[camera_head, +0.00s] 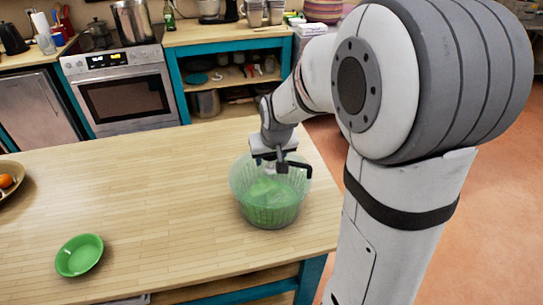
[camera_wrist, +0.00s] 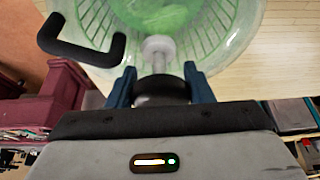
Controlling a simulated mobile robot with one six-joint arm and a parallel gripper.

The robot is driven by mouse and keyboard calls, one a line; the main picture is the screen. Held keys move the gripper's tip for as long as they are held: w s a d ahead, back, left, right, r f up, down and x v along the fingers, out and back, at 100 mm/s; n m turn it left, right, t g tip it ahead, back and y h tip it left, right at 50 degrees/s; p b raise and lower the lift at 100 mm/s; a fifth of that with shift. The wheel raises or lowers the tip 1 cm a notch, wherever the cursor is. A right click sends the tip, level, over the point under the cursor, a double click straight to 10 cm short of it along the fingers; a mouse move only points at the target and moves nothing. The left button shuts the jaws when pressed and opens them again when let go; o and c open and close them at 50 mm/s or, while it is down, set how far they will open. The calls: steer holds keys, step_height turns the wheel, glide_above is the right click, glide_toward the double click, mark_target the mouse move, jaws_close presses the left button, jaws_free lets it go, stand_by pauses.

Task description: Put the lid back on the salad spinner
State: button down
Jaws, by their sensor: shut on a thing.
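The salad spinner (camera_head: 270,207) is a see-through green bowl with a slatted basket, standing upright near the table's right edge. Its slatted wall also fills the top of the wrist view (camera_wrist: 219,42). My gripper (camera_head: 277,163) points down over the spinner's top. In the wrist view its blue fingers (camera_wrist: 160,88) are closed on a dark round knob with a pale stem, which I take for the lid's knob. A black bent bar shows beside it, to the left in the wrist view. The lid's clear edge is hard to tell from the bowl, so I cannot tell whether it is seated.
A small green bowl (camera_head: 79,255) stands on the wooden table (camera_head: 150,185) at the front left. A brown dish (camera_head: 10,183) with orange fruit is at the left edge. The table between is clear. A stove (camera_head: 120,88) and teal shelves (camera_head: 232,75) stand behind.

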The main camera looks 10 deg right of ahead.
steer(key=shift+f, duration=0.3)
steer(key=c, duration=1)
jaws_free()
steer(key=shift+o, duration=0.2)
steer(key=p+v, duration=0.5)
steer(key=v, duration=0.6)
steer(key=shift+p, duration=0.4)
steer(key=shift+s+d, duration=0.1)
steer(key=shift+s, duration=0.05)
